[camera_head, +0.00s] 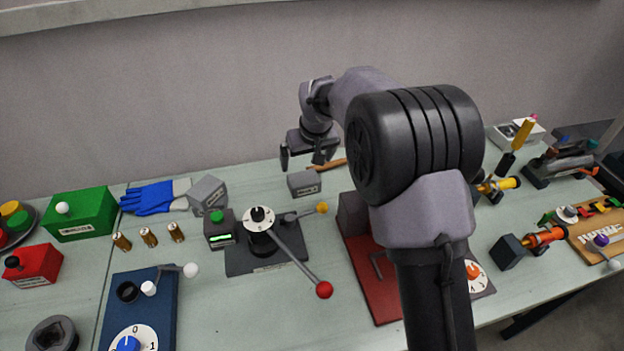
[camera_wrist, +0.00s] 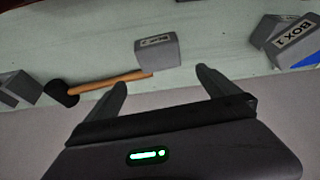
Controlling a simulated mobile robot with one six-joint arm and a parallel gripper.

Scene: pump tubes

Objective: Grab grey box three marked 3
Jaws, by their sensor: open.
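A small grey box (camera_head: 304,183) with a label stands on the table below and slightly in front of my gripper (camera_head: 301,157). In the wrist view this grey box (camera_wrist: 157,51) is just beyond my fingertips (camera_wrist: 162,80), roughly centred between them and apart from them; its label is too blurred to read the number surely. My gripper is open and empty, fingers pointing down. Another grey box (camera_head: 207,192) lies tilted by the blue gloves; in the wrist view this box (camera_wrist: 290,38) reads BOX 1. No label with a clear 3 shows.
A hammer with a wooden handle (camera_wrist: 110,81) lies close to the middle grey box. A lever device with a red knob (camera_head: 324,289) stands in front. A green box (camera_head: 80,214) and blue gloves (camera_head: 148,198) are at left. My arm hides part of the table's right side.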

